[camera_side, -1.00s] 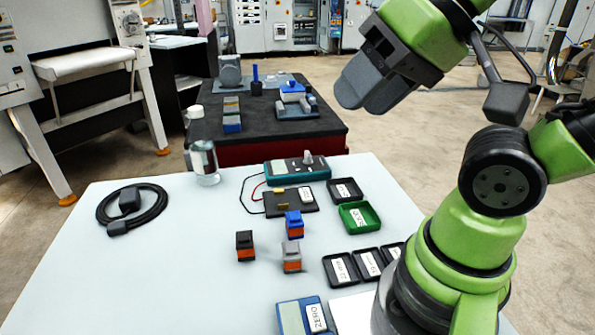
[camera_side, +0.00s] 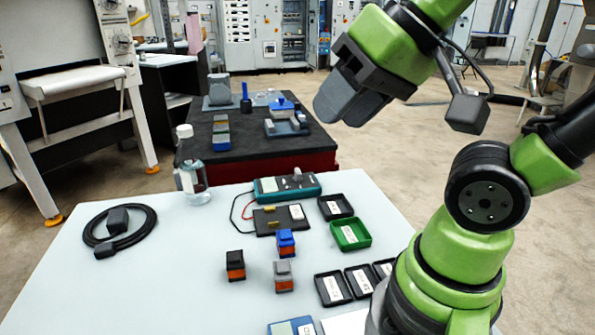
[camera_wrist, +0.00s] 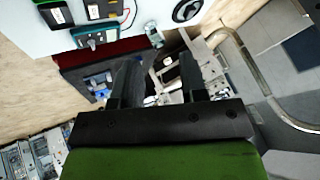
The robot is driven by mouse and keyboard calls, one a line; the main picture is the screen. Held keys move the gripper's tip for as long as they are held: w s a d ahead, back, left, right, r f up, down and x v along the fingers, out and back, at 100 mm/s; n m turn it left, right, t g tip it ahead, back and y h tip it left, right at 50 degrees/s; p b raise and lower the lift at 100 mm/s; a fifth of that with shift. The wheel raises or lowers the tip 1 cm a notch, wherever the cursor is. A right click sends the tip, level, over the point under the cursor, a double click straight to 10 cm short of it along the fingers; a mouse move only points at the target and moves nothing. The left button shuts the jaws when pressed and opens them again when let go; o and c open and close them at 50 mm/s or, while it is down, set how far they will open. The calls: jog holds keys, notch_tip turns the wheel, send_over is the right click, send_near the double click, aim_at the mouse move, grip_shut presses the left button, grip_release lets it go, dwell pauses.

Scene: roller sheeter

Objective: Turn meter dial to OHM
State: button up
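The meter also shows at the upper left of the wrist view (camera_wrist: 97,37). My gripper (camera_side: 335,108) is high above and beyond the table's far edge, well clear of the meter. In the wrist view its two fingers (camera_wrist: 158,72) are spread apart with nothing between them.
A black board (camera_side: 268,228) with leads lies before the meter. A black tray (camera_side: 335,207) and green tray (camera_side: 350,235) are to its right, a bottle (camera_side: 192,180) to its left. Several small blocks stand mid-table. A coiled black cable (camera_side: 150,225) lies left. The table's left front is clear.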

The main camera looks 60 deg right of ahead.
jog(key=w+d+f+m+g+h, duration=0.1)
jog(key=w+d+m+h, duration=0.1)
jog(key=w+d, duration=0.5)
jog(key=m+g+h, duration=0.3)
send_over(298, 170)
jog(key=s+a, duration=0.3)
notch_tip(298, 170, down, 17)
jog(key=x, duration=1)
jog(key=shift+w+a, duration=0.1)
grip_shut()
